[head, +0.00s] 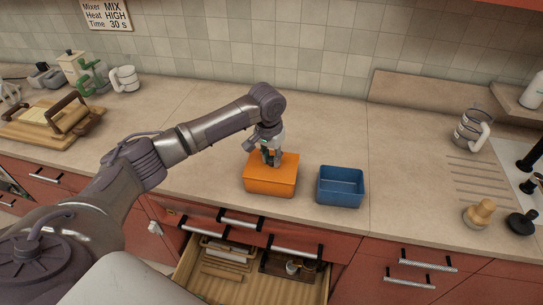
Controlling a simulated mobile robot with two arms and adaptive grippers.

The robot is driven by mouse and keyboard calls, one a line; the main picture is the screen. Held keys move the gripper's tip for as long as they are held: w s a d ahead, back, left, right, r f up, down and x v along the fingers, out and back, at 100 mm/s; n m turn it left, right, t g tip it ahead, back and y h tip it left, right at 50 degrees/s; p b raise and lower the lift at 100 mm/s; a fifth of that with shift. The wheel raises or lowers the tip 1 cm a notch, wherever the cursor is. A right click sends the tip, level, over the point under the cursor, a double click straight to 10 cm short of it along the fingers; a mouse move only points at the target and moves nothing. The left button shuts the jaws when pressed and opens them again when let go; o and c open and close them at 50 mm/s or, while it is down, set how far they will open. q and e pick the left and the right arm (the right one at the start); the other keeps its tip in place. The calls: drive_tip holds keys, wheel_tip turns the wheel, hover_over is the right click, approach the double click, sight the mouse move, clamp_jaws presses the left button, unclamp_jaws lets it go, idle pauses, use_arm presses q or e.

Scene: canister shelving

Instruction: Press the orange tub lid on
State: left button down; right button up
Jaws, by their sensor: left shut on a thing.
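An orange tub (268,188) stands on the counter near its front edge, with an orange top surface that looks like its lid (285,162). My left gripper (270,160) points down at the top of the tub, over its back-left part, and is shut on the lid. The fingertips are small here, and the exact grip is hard to see. I cannot tell whether the lid sits fully flush on the tub. My right gripper is out of view.
An open blue tub (340,188) stands just right of the orange one. Below, an open drawer (250,280) holds utensils. A wooden board (50,125) and mugs stand far left. A jug (472,130) and wooden stamper (479,213) are at the right. The counter behind the tubs is clear.

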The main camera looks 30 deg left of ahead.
use_arm(q)
drive_tip(key=shift+f, duration=0.1)
idle(0.3)
drive_tip(key=c, duration=0.9)
unclamp_jaws()
drive_tip(key=shift+o, duration=0.2)
drive_tip(key=o, duration=0.5)
wheel_tip(320, 180, up, 5)
drive_tip(key=p, duration=0.6)
drive_tip(key=shift+r+p, duration=0.8)
drive_tip(key=shift+r, duration=0.25)
